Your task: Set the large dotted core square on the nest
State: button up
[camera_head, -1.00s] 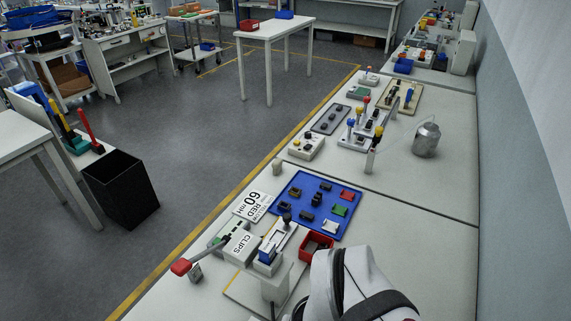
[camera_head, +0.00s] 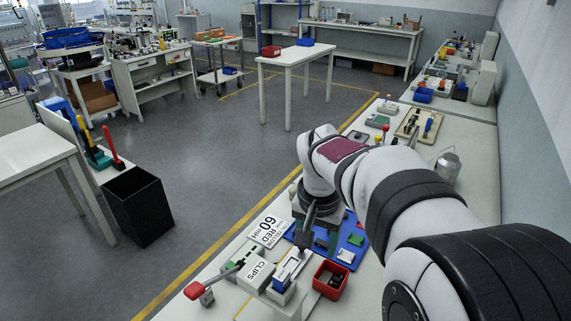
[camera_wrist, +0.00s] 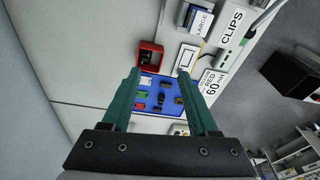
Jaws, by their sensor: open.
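Several small blocks lie on a blue tray (camera_wrist: 158,112). Dark cores, one of them at the tray's middle (camera_wrist: 178,100), lie among green, red and white pieces. The dots are too small to make out, so I cannot tell which is the large dotted core.
A red bin (camera_head: 331,269) with dark pieces stands right of the fixture. A CLIPS box (camera_head: 256,274), a red-handled lever (camera_head: 194,290) and a "60 mH" card (camera_head: 268,231) lie to the left. A LARGE label (camera_wrist: 200,20) shows near the fixture.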

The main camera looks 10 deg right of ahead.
jog(key=w+d+f+m+t+h, duration=0.1)
jog(key=w+d+f, duration=0.35)
jog(key=w, duration=0.45)
jog(key=w+d+f+m+t+h, duration=0.1)
jog(key=w+d+f, duration=0.35)
jog(key=w, duration=0.45)
jog(key=x, duration=1.6)
jog(key=shift+w+d, duration=0.2)
grip_shut()
